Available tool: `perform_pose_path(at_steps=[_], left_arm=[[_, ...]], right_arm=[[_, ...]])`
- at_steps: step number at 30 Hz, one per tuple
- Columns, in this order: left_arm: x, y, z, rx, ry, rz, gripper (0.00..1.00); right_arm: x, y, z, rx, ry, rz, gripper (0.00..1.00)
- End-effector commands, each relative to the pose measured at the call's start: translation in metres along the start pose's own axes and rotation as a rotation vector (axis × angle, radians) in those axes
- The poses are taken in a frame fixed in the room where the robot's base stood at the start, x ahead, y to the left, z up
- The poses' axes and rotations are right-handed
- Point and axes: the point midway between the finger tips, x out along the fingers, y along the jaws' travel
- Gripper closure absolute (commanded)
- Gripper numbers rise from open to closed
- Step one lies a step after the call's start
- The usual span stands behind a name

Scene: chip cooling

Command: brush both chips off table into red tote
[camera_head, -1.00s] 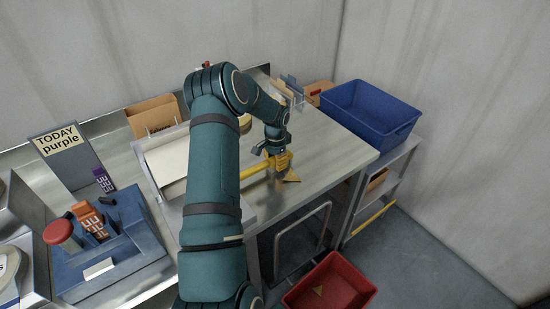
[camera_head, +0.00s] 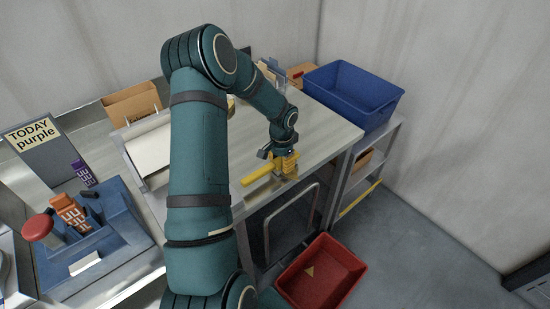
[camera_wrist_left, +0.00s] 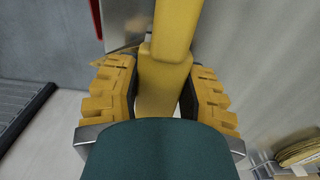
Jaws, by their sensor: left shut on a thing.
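My left gripper (camera_head: 284,160) is shut on a yellow-handled tool (camera_head: 258,174) at the front edge of the steel table (camera_head: 325,127). The yellow handle (camera_wrist_left: 171,75) also fills the gap between the fingers in the left wrist view. One yellow triangular chip (camera_head: 310,271) lies inside the red tote (camera_head: 345,255), which stands on the floor below the table edge. A small brownish patch shows under the fingers at the table edge; I cannot tell whether it is the other chip or part of the tool. My right gripper is not in view.
A blue tote (camera_head: 352,95) stands on the shelf unit at the table's right. A grey metal frame (camera_head: 291,220) stands under the table. A blue device (camera_head: 95,240) and a "TODAY purple" sign (camera_head: 35,137) are at left. The table top behind the gripper is largely clear.

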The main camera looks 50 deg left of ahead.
Motion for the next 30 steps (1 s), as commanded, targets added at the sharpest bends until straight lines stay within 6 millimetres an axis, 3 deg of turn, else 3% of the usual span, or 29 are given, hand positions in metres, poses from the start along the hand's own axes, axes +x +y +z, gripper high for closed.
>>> perform_pose_path(at_steps=[30], left_arm=[[0.001,0.111,-0.001,0.003,0.002,-0.001,1.0]], right_arm=[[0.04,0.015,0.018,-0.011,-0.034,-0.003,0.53]])
